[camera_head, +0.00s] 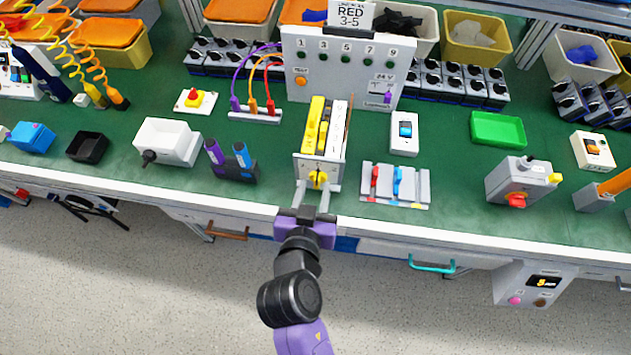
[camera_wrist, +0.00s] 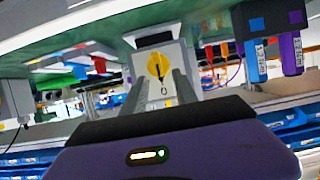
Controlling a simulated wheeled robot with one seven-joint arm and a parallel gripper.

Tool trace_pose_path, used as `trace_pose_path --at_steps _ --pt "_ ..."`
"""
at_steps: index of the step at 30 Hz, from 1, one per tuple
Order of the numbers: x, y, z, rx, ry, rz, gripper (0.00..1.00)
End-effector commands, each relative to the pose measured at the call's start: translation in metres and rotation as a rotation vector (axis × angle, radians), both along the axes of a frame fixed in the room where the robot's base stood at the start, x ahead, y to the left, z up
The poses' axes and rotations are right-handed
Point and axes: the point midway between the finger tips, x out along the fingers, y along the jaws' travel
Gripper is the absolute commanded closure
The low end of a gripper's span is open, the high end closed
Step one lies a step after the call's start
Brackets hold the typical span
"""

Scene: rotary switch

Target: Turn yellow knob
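The yellow knob (camera_head: 318,179) is on the front face of a grey-white switch box (camera_head: 318,155) with yellow parts on top, near the bench's front edge. In the wrist view the yellow knob (camera_wrist: 159,66) is round with a dark mark, on a pale plate. My gripper (camera_head: 315,196) is in front of the box, its two fingers pointing at the knob. In the wrist view my gripper (camera_wrist: 160,88) has its fingers spread apart, one on each side of the knob's lower part. The knob shows between them, and I see no clear contact.
A holder with purple and blue tools (camera_head: 231,160) stands left of the box. A rack with red and blue levers (camera_head: 395,184) stands right of it. A labelled panel (camera_head: 345,68) rises behind. The bench's white front edge (camera_head: 245,207) runs beneath my gripper.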

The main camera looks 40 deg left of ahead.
Motion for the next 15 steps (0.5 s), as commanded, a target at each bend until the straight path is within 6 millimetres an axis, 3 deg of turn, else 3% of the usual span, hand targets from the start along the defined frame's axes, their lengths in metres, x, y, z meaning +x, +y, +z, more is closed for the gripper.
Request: trace_pose_path --at_steps 6,15 --pt "0.015 0.009 -0.007 -0.001 0.001 0.000 0.65" --pt "0.017 0.010 -0.008 0.000 0.000 0.000 0.65"
